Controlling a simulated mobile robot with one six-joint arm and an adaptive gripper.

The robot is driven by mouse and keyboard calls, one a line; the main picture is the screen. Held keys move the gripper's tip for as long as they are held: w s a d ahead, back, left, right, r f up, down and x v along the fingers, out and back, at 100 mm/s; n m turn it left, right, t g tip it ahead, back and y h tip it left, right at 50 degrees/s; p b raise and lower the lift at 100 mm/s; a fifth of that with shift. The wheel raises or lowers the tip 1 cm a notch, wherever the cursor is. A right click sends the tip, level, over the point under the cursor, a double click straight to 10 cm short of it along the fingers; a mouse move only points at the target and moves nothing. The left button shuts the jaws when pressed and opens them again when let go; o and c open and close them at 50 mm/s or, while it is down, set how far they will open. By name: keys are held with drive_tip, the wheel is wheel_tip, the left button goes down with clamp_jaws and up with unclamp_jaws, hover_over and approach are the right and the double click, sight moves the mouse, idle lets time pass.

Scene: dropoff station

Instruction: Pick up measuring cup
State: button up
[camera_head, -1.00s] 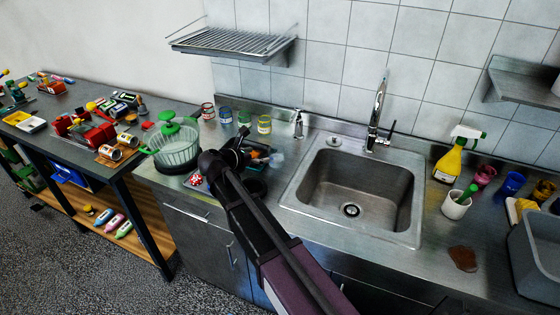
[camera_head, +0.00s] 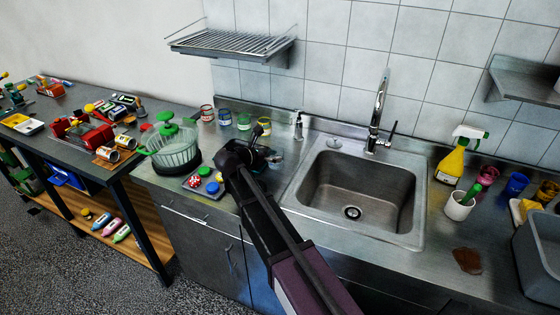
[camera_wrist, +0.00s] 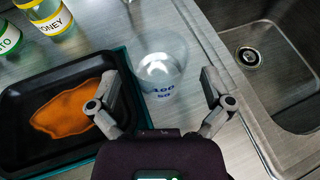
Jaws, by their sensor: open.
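The measuring cup (camera_wrist: 160,72) is clear, with dark blue numbers on its side. In the wrist view it stands on the metal counter between a black tray and the sink. My gripper (camera_wrist: 165,88) is open, its two fingers spread to the left and right of the cup, with nothing held. Whether the fingers are level with the cup I cannot tell. In the head view the cup (camera_head: 276,158) shows only as a small clear shape right of my gripper (camera_head: 262,150), partly hidden by my arm.
A black tray (camera_wrist: 22,105) with an orange flat item (camera_wrist: 65,110) lies close on the left. The sink (camera_wrist: 262,62) is on the right. Jars, one labelled honey (camera_wrist: 48,14), stand behind. A green-lidded glass pot (camera_head: 175,150) stands further left on the counter.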

sight(279, 153)
drive_tip(key=shift+b+x, duration=0.75)
drive_tip(key=shift+x, duration=1.5)
drive_tip(key=c, duration=1)
